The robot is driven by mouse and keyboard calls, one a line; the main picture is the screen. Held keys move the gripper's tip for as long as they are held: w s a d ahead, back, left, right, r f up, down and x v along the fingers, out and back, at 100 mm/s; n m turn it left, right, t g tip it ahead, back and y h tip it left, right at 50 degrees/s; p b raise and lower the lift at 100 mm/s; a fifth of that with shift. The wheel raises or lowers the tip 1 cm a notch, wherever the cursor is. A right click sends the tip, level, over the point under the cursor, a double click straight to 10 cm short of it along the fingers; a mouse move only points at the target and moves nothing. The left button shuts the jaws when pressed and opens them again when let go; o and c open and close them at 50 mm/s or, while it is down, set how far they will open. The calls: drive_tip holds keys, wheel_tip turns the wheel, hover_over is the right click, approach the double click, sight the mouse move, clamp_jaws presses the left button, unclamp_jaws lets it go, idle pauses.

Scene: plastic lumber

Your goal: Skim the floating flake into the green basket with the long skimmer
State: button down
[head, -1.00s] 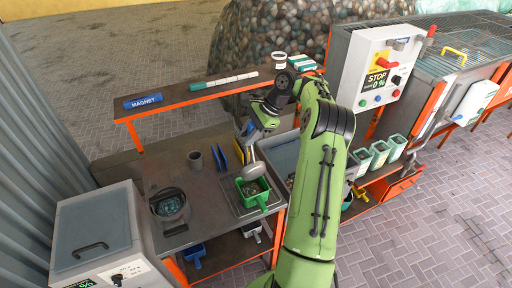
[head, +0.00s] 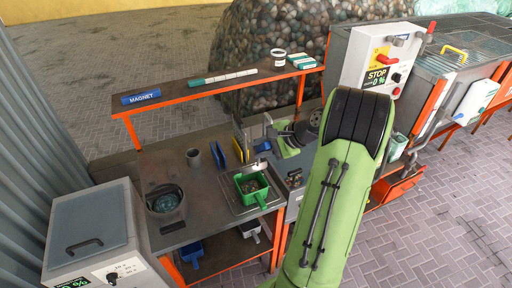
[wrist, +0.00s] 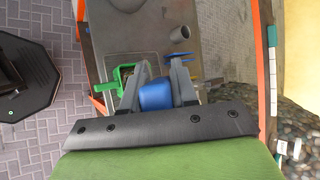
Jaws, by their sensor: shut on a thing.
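My gripper (head: 266,138) is low over the right part of the bench, beside and behind the green basket. In the wrist view, my gripper (wrist: 157,78) is shut on a blue handle (wrist: 157,97), apparently the skimmer's. The skimmer's head is not clear; a small pale part shows just behind the basket in the head view. The green basket (head: 240,186) sits on a grey tray with dark bits inside. It also shows in the wrist view (wrist: 122,78), left of the fingers. My arm mostly hides the water tub to the right. I cannot see the flake.
A grey cup (head: 193,158), upright blue and yellow plates (head: 219,155) and a round dark vessel (head: 165,200) stand on the bench. An orange-edged shelf (head: 205,92) runs behind. A control box with a STOP sign (head: 378,75) stands right.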

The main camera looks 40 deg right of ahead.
drive_tip(key=s+a+f+n+t+b, duration=0.3)
drive_tip(key=s+f+t+b, duration=0.5)
drive_tip(key=b, duration=0.9)
drive_tip(key=shift+s+n+t, duration=0.3)
drive_tip(key=shift+s+n, duration=0.2)
drive_tip(key=shift+s, duration=0.7)
drive_tip(key=shift+a, duration=0.1)
